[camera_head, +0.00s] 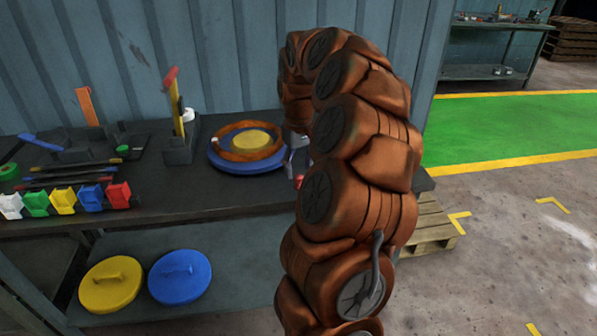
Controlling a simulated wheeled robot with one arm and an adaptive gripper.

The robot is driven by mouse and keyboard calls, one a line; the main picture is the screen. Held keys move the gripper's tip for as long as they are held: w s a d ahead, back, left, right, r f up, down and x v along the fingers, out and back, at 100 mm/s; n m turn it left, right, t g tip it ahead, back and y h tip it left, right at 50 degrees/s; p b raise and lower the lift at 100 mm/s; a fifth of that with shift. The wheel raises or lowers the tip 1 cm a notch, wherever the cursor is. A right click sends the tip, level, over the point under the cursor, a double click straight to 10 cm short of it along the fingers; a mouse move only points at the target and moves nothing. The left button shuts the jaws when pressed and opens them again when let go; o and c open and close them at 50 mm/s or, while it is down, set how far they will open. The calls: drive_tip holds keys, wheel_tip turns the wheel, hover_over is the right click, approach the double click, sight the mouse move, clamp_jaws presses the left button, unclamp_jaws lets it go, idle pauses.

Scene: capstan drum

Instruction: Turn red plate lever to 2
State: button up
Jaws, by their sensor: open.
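A row of small coloured plate-like pieces sits at the bench's front left, with a red one (118,195) at its right end. Behind it stands a tall upright lever (175,105) with a yellow shaft and a red tip, on a dark block. I cannot tell for sure which of these is the red plate lever, and no number marks can be read. My gripper (296,160) is at the bench's right part, just right of a round blue disc (245,168) with an orange ring and yellow centre. My arm hides much of it; its jaws are open, well away from both red pieces.
Thin rods (70,168) lie behind the row. Yellow (110,290) and blue (180,283) lids rest on the lower shelf. A corrugated wall (220,50) closes the back.

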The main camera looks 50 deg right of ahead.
drive_tip(key=shift+f, duration=1.2)
clamp_jaws()
